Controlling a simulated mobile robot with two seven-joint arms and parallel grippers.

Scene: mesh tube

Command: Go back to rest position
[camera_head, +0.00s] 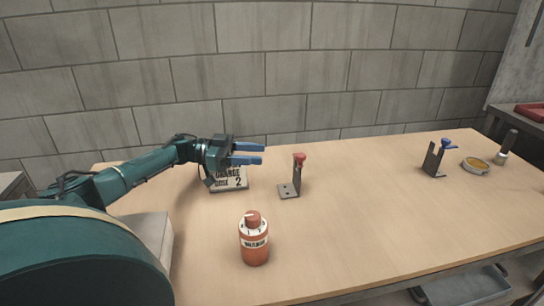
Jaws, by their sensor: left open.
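My left gripper (249,154) reaches in from the left on its teal arm. Its two blue fingers point right and stand apart with nothing between them. It is above a box marked "2" (232,184) near the back left of the table and hides part of that box. The fingers end to the left of a grey bracket with a red knob (297,176); in the picture they are apart from it. My right gripper is out of view.
An orange bottle with a white label (254,240) stands upright near the front of the wooden table (350,220). At the right are a bracket with a blue knob (434,158), a round yellow dish (476,165) and a dark-handled tool (506,146). The table's middle is clear.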

